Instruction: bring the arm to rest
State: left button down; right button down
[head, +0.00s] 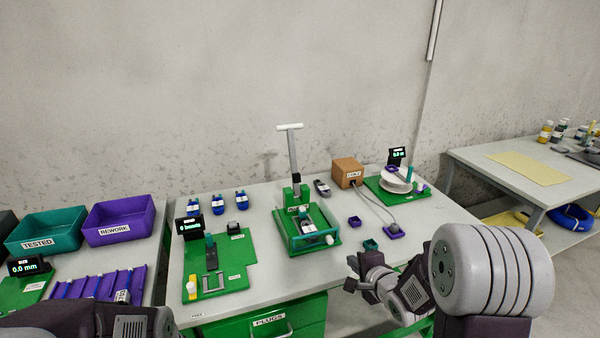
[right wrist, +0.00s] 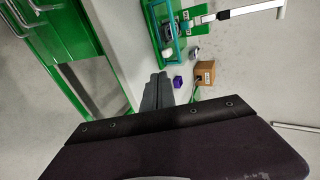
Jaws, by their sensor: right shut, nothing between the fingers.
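My right arm reaches in from the lower right. Its gripper (head: 357,270) is in front of the bench's front edge, low at the right of centre, and apart from the things on the bench. In the right wrist view the two dark fingers (right wrist: 158,88) are together with nothing between them. Part of my left arm (head: 95,318) shows along the bottom left edge; its gripper is out of the picture.
The bench (head: 262,214) holds a green press (head: 307,232), a brown cable box (head: 347,172), a green board (head: 217,262) and small purple (head: 354,222) and teal (head: 370,246) bins. Teal (head: 45,230) and purple (head: 120,220) trays stand left. A second table (head: 490,160) stands right.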

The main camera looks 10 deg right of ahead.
jog(key=s+a+r+n+g+p, duration=0.1)
jog(key=a+r+n+p, duration=0.15)
jog(key=r+p, duration=0.2)
jog(key=s+a+r+n+p, duration=0.1)
jog(key=a+r+p, duration=0.25)
jog(key=r, duration=0.25)
jog(key=s+f+n+g, duration=0.3)
jog(key=s+n+g, duration=0.2)
jog(key=s, duration=0.4)
jog(key=s+d+f+n+g+h+p, duration=0.1)
jog(key=s+f+n+g, duration=0.3)
jog(key=s+n, duration=0.4)
jog(key=shift+s+d+f+g, duration=0.15)
jog(key=shift+s+g, duration=0.25)
jog(key=shift+s, duration=0.5)
